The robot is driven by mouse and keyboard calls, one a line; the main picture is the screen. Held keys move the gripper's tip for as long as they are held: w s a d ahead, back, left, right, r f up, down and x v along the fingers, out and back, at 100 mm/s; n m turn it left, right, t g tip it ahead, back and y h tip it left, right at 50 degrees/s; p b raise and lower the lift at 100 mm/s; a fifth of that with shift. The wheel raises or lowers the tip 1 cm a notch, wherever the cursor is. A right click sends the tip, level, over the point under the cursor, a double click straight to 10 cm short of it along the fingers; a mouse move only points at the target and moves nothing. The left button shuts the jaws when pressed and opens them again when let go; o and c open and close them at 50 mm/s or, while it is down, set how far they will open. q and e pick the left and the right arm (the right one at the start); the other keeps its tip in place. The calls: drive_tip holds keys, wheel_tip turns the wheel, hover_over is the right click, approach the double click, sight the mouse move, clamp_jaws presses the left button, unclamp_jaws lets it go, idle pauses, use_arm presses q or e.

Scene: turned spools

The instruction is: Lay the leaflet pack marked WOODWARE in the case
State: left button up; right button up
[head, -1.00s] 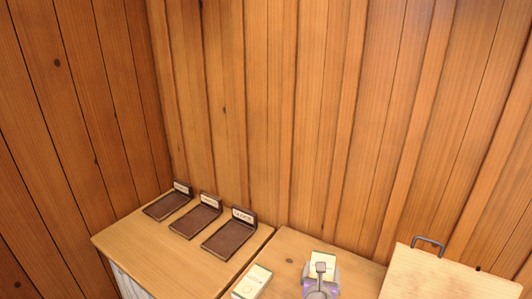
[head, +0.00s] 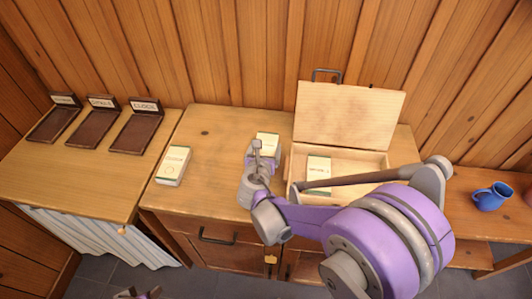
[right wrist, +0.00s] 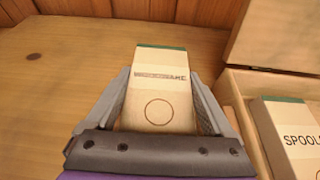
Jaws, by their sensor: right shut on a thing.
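The open wooden case (head: 289,175) stands on the middle cabinet with its lid (head: 350,115) raised at the back. A pack (head: 318,170) lies in its left part; the right wrist view shows this pack (right wrist: 296,140) reads SPOOLS. My right gripper (head: 258,158) is left of the case, shut on a cream pack (head: 268,138) with a green end. In the right wrist view this pack (right wrist: 160,90) sits between the fingers; its blurred word looks like WOODWARE. I cannot tell if it touches the cabinet top. A small part of my left gripper (head: 137,294) shows at the bottom edge.
Another cream pack (head: 173,166) lies on the cabinet top (head: 210,130) to the left. A blue mug (head: 490,196) stands right of the case. My right arm hides part of the case front.

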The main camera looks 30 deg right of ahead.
drive_tip(key=shift+f, duration=0.9)
drive_tip(key=shift+f, duration=0.2)
drive_tip(key=o, duration=1.1)
drive_tip(key=shift+o, duration=0.7)
drive_tip(key=shift+r, duration=0.15)
